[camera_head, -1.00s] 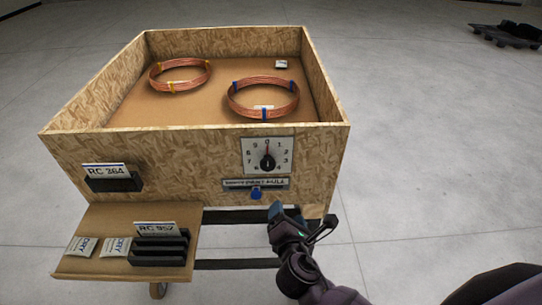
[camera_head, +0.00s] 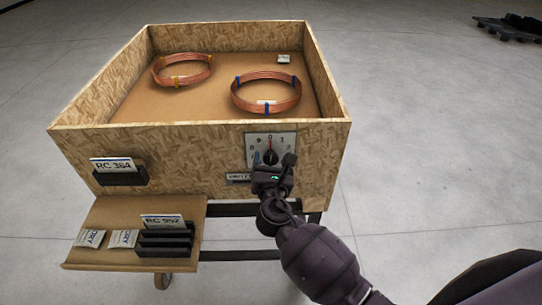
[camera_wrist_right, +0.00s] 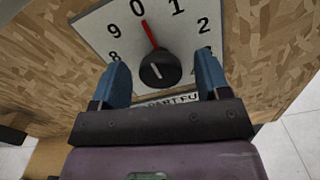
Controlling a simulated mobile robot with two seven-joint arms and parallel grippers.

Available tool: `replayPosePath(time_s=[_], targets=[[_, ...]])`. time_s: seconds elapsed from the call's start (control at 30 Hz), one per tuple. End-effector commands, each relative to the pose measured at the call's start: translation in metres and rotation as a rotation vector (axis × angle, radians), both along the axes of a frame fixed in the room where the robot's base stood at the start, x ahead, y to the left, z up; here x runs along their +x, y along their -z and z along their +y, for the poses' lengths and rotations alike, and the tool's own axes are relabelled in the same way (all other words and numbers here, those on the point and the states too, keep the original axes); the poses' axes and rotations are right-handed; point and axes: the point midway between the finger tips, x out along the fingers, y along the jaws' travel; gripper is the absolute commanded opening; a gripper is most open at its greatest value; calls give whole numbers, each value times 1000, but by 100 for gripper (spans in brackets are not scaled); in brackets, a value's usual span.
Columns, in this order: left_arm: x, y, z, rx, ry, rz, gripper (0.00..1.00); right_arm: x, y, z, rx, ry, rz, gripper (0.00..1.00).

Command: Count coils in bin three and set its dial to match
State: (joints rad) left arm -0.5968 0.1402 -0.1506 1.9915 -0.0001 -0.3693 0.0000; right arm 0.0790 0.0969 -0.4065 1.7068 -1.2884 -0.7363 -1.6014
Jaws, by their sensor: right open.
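A wooden bin (camera_head: 200,136) holds two copper coils. One coil with yellow tape (camera_head: 182,84) lies at the back left. The other, with blue tape (camera_head: 287,108), lies at the right. A white dial plate (camera_head: 257,140) with a black knob is on the bin's front. In the right wrist view the knob (camera_wrist_right: 160,70) has a red pointer directed at 0. My right gripper (camera_head: 272,160) is open in front of the dial. In the wrist view its blue fingers (camera_wrist_right: 161,72) flank the knob with gaps visible; depth is unclear. My left gripper is out of view.
A card reading RC 364 (camera_head: 112,165) sits in a black holder on the bin front. A lower shelf (camera_head: 110,255) carries sachets (camera_head: 90,238) and a black slotted rack (camera_head: 165,243) with another card. A label strip below the dial is partly hidden.

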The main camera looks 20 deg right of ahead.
Motion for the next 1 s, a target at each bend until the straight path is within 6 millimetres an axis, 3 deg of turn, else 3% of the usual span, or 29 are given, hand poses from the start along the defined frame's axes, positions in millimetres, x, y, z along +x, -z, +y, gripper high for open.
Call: replayPosePath(time_s=[0.2,0.53,0.87,1.0], targets=[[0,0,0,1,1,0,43,16,1,-5,2,1,2,69],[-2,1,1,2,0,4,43,19,1,-6,2,0,2,69],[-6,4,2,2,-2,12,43,19,1,-5,2,0,2,20],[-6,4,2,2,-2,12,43,19,1,-6,5,0,1,20]])
